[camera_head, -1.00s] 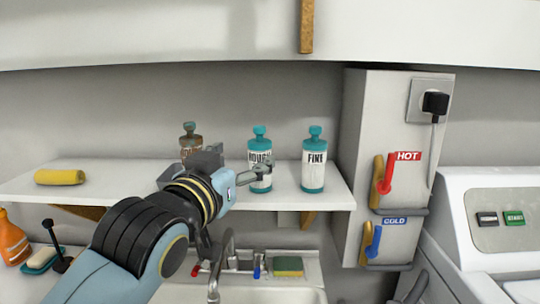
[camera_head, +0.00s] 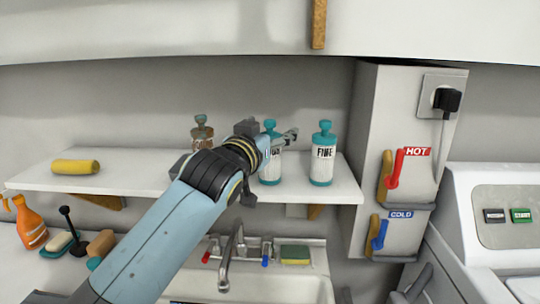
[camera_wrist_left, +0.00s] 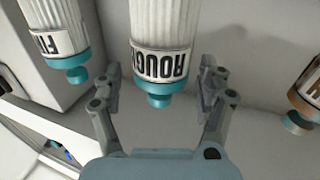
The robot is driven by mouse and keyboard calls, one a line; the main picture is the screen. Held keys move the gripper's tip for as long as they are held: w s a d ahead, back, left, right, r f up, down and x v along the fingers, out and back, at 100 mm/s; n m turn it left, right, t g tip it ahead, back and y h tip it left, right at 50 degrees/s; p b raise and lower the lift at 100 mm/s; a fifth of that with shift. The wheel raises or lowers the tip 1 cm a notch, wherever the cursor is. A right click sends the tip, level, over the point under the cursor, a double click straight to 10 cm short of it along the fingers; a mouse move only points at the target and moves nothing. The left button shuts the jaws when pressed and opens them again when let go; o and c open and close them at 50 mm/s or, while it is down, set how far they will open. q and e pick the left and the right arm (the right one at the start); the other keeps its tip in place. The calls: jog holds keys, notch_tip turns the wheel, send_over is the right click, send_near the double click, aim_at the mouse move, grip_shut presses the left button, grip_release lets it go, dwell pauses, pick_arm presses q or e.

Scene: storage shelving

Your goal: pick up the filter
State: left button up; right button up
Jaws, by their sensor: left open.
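Three filters stand upright on the white shelf (camera_head: 130,179). The "FINE" filter (camera_head: 322,165) is white with teal ends, at the right. The "ROUGH" filter (camera_head: 270,172), also white and teal, stands left of it, partly hidden by my arm. A brown-ended filter (camera_head: 201,131) is further left, its lower part hidden. My left gripper (camera_head: 268,134) is open at the "ROUGH" filter. In the left wrist view this filter (camera_wrist_left: 161,42) lies between the two spread fingers, with gaps on both sides. The "FINE" filter (camera_wrist_left: 54,40) and the brown one (camera_wrist_left: 307,98) are outside the fingers.
A yellow roll (camera_head: 75,167) lies at the shelf's left. Below are a sink with a tap (camera_head: 226,262), a sponge (camera_head: 295,254) and an orange bottle (camera_head: 30,224). The cabinet (camera_head: 372,120) with red and blue handles closes off the shelf's right end.

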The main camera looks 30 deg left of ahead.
pick_arm(q)
grip_shut()
dwell(0.3)
jog(key=shift+r, duration=0.1)
